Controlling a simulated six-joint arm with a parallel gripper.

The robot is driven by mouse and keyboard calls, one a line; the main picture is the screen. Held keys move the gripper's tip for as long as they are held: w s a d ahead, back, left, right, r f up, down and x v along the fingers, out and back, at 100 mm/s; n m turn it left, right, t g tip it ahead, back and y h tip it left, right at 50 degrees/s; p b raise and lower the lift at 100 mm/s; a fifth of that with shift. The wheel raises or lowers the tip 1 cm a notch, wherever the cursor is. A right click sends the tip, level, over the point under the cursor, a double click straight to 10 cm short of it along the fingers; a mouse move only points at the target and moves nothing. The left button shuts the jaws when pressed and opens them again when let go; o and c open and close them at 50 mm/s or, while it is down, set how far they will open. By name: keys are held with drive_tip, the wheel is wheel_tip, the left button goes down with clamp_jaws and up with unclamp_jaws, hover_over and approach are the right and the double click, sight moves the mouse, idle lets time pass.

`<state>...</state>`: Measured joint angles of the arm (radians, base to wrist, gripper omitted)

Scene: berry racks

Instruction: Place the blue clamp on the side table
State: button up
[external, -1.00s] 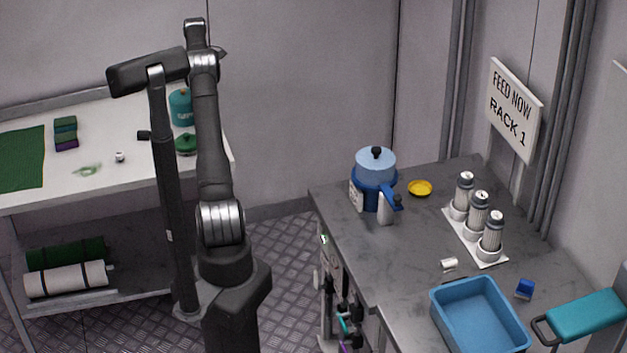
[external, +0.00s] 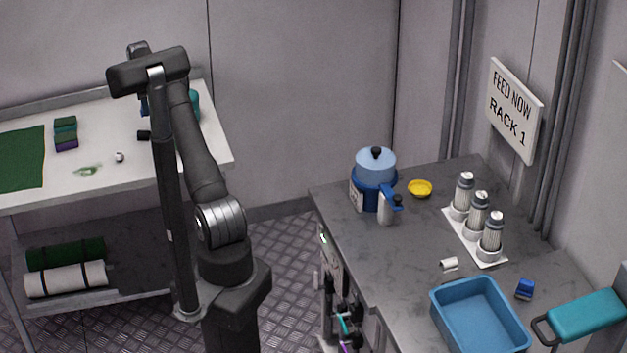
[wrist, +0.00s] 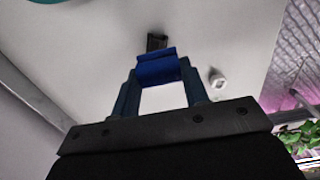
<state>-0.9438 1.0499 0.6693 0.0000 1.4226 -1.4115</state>
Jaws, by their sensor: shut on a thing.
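The blue clamp (wrist: 157,69) is held between the two fingers of my gripper (wrist: 159,78) in the wrist view. A dark piece (wrist: 157,41) shows just beyond it; I cannot tell whether it belongs to the clamp. The white side table (external: 215,150) is at the left in the external view, and its pale top (wrist: 225,40) fills much of the wrist view behind the clamp. In the external view my gripper is mostly hidden behind my arm and a dark post, over the side table. I cannot tell whether the clamp touches the top.
A small white cylinder (wrist: 217,79) is near the clamp. The table also carries a green mat (external: 22,158), stacked blocks (external: 65,133) and a teal canister (external: 193,106), partly hidden. The grey bench (external: 420,240) holds a blue pot (external: 374,187), a blue bin (external: 480,318) and several other items.

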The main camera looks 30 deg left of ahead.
hover_over(121, 139)
wheel_tip(121, 139, down, 6)
drive_tip(key=shift+s+d+f, duration=0.1)
drive_tip(key=shift+f, duration=2.1)
drive_tip(key=shift+f, duration=0.15)
drive_tip(key=o, duration=0.9)
drive_tip(key=shift+o, duration=0.2)
wheel_tip(121, 139, up, 12)
